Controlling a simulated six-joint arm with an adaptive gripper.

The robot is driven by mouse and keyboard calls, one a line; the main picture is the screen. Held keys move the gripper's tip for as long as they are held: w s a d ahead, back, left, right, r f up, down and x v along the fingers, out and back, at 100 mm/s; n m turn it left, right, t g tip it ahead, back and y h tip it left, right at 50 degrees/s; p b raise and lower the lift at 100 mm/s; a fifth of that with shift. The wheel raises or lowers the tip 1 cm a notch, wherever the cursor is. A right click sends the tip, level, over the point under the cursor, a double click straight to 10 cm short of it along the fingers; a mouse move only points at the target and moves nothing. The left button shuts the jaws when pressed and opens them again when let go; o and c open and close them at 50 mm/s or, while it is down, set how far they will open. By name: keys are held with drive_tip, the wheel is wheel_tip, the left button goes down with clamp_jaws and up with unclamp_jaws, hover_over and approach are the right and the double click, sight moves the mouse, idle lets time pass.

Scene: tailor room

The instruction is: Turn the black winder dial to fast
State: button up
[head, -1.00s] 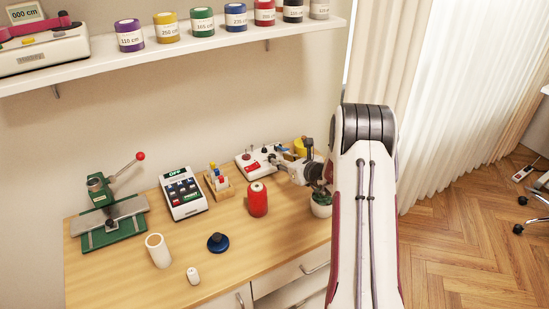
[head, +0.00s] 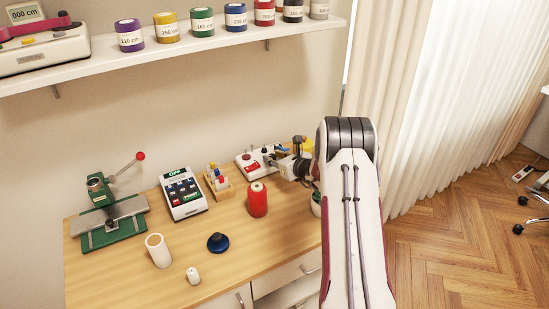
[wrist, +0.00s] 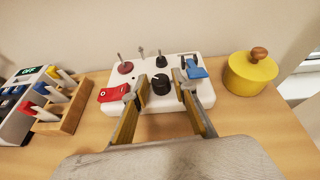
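The black winder dial (wrist: 161,84) is a round knob with a small light mark, on top of a white winder box (wrist: 150,101) in the wrist view. The box also shows at the back of the table in the head view (head: 242,164). My gripper (wrist: 158,90) is open, with one finger on each side of the dial. I see no clear contact between fingers and dial. Any lettering around the dial is too small to read. In the head view, my gripper is over the box's right part and hides the dial.
A red switch (wrist: 113,94) and a blue part (wrist: 196,70) sit close outside my fingers. Metal pegs rise behind the dial. A yellow pot (wrist: 250,76) stands right, a wooden rack (wrist: 70,122) left. A red spool (head: 257,200) stands in front of the box.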

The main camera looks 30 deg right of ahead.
clamp_jaws()
drive_tip(key=shift+w+a+r+m+h, duration=0.1)
drive_tip(key=shift+m+h, duration=0.4)
drive_tip(key=shift+h, duration=0.05)
drive_tip(key=shift+w+a+r+m+h, duration=0.1)
drive_tip(key=shift+m+h, duration=0.4)
drive_tip(key=shift+h, duration=0.05)
drive_tip(key=shift+s+m+h, duration=0.1)
drive_tip(key=shift+m+h, duration=0.4)
drive_tip(key=shift+h, duration=0.2)
unclamp_jaws()
drive_tip(key=shift+f, duration=0.15)
drive_tip(key=shift+s, duration=0.1)
